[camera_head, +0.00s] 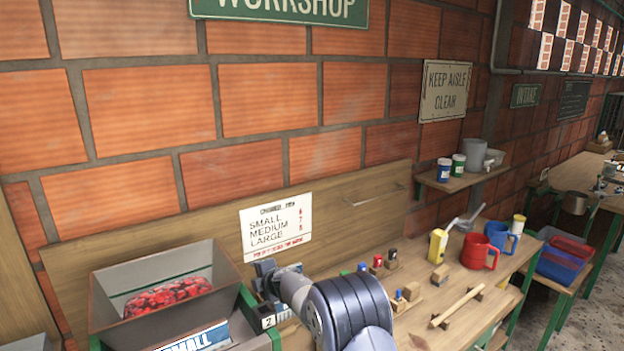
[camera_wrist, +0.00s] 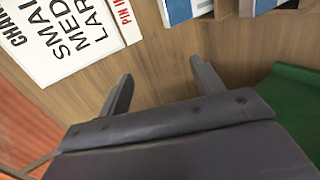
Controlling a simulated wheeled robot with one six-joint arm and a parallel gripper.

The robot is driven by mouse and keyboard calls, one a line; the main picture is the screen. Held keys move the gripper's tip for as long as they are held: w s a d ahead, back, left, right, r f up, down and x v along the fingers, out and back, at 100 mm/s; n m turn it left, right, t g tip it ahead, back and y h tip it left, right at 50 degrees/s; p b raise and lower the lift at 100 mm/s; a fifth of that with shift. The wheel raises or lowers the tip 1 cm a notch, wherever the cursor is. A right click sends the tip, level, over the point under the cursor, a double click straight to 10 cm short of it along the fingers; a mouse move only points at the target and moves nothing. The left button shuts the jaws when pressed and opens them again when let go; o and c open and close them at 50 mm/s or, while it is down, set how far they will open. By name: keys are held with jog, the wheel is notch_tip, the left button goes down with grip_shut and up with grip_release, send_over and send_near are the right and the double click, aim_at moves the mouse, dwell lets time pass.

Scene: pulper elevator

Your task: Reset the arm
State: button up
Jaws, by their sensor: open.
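My gripper shows in the wrist view (camera_wrist: 158,85) with its two dark fingers apart and nothing between them. Behind the fingers is the brown wooden board. In the head view my arm reaches in from the bottom middle, and my gripper (camera_head: 268,275) is at its far end, close to the right side of a grey metal bin (camera_head: 215,262). The bin holds a red lumpy mass (camera_head: 168,297). A white sign (camera_head: 276,227) reading small, medium, large is on the board above my gripper; it also shows in the wrist view (camera_wrist: 70,40).
A small box marked 2 (camera_head: 268,318) stands beside the bin. A wall shelf (camera_head: 462,180) holds jars. Green material (camera_wrist: 290,110) lies right in the wrist view.

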jog(key=shift+r, duration=0.1)
dwell(0.4)
jog(key=s+d+r, duration=0.4)
jog(key=s+r, duration=0.2)
jog(key=r, duration=0.1)
jog(key=w+a+f, duration=0.4)
jog(key=w+f, duration=0.2)
jog(key=f, duration=0.1)
jog(key=s+d+f+b, duration=0.2)
jog(key=s+f+b, duration=0.1)
jog(key=s+f, duration=0.1)
jog(key=shift+s+d+f+b, duration=0.15)
jog(key=shift+d+f+b, duration=0.25)
jog(key=shift+f, duration=0.4)
dwell(0.6)
